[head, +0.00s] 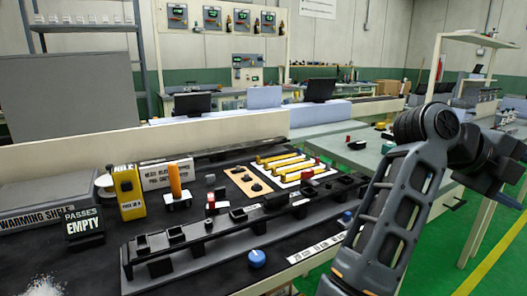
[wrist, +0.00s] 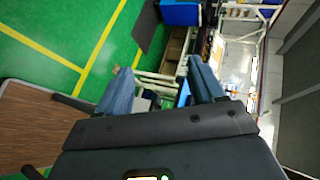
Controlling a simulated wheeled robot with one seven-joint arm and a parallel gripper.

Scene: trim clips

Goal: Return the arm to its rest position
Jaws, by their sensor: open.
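My arm rises at the right of the head view and bends away to the right; my gripper is out of that view. In the wrist view my gripper (wrist: 158,75) shows two blue-grey fingers spread apart. Nothing is between the fingers, and beyond them are the green floor and some furniture. The gripper is away from the black worktable (head: 85,262) and touches nothing that I can see.
The worktable holds a long black rail of holders (head: 215,240), a yellow box (head: 128,192), a "PASSES EMPTY" sign (head: 84,225) and a blue knob (head: 257,258). Green floor (head: 490,260) is open at the right. A brown surface (wrist: 35,125) lies left in the wrist view.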

